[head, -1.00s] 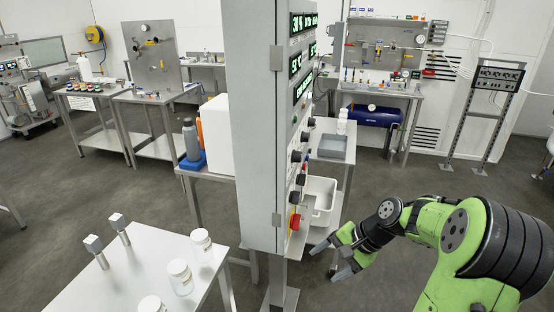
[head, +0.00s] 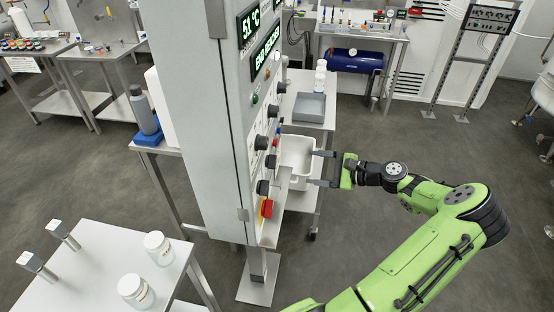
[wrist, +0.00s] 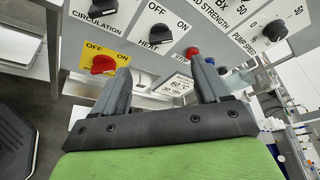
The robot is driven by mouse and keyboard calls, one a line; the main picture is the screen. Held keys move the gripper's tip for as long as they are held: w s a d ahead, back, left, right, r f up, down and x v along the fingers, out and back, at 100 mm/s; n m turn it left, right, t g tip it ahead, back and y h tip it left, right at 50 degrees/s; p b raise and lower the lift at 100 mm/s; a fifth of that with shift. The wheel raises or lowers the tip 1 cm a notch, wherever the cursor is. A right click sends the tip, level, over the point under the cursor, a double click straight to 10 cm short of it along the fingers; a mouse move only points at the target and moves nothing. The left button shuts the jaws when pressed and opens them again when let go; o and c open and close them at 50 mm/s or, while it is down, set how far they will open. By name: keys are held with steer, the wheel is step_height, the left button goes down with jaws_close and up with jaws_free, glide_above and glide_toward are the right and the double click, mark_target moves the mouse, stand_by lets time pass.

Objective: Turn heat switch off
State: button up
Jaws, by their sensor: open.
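The heat switch (wrist: 155,35) is a black rotary knob with a white OFF/ON plate, at the top middle of the wrist view. I cannot tell which way it points. My gripper (wrist: 160,77) is open and empty, facing the panel below this knob, with the knob between and beyond its fingertips in the picture. In the head view, my gripper (head: 313,168) is a little to the right of the control cabinet (head: 195,110), apart from its knobs. Which head-view knob is the heat switch is unclear.
A red switch on a yellow plate (wrist: 103,64), the circulation knob (wrist: 103,7), a red stop button (wrist: 193,53) and the pump speed knob (wrist: 275,30) are close by. A white basin (head: 297,155) stands behind my gripper. Open floor lies to the right.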

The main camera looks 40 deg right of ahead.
mark_target(275, 162)
steer(key=x, duration=1.2)
steer(key=shift+w+f, duration=0.3)
steer(key=shift+w, duration=0.05)
steer(key=c, duration=1.1)
steer(key=shift+o, duration=0.2)
